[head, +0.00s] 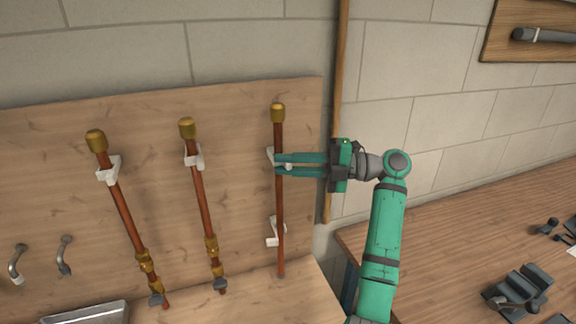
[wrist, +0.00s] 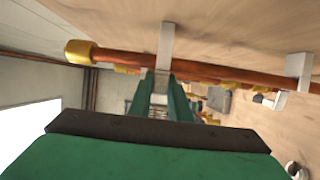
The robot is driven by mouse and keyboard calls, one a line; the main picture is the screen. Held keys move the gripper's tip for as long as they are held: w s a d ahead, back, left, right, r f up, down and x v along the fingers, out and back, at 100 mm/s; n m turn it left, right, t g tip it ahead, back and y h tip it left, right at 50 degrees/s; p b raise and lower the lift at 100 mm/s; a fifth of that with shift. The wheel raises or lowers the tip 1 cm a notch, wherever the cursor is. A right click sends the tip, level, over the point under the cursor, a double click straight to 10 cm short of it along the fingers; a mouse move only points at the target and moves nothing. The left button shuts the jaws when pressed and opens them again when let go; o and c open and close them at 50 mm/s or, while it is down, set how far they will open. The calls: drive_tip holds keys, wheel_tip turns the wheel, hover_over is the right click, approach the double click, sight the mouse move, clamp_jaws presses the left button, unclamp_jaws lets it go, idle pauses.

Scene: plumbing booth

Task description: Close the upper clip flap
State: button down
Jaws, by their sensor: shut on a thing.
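The rightmost copper pipe (head: 279,205) stands nearly upright on the wooden panel, with a brass cap on top. The white upper clip (head: 270,155) is behind it; its arm (wrist: 166,45) runs to the pipe in the wrist view. My gripper (head: 281,164) reaches in from the right, its fingertips at the pipe by this clip. It is shut on the white upper clip flap (wrist: 161,84), which shows between the fingers in the wrist view. The fingers partly hide the flap, so its exact angle is unclear.
A white lower clip (head: 274,234) holds the same pipe, with its flap (wrist: 268,98) standing out. Two more copper pipes (head: 201,205) (head: 122,210) stand in clips to the left. A wooden workbench (head: 430,245) with dark tools is at the right.

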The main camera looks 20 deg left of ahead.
idle(0.5)
drive_tip(key=c, duration=1.6)
unclamp_jaws()
drive_tip(key=shift+c, duration=0.2)
drive_tip(key=w+d, duration=0.2)
drive_tip(key=d, duration=0.8)
drive_tip(key=shift+w+d, duration=0.25)
drive_tip(key=shift+d+f, duration=0.1)
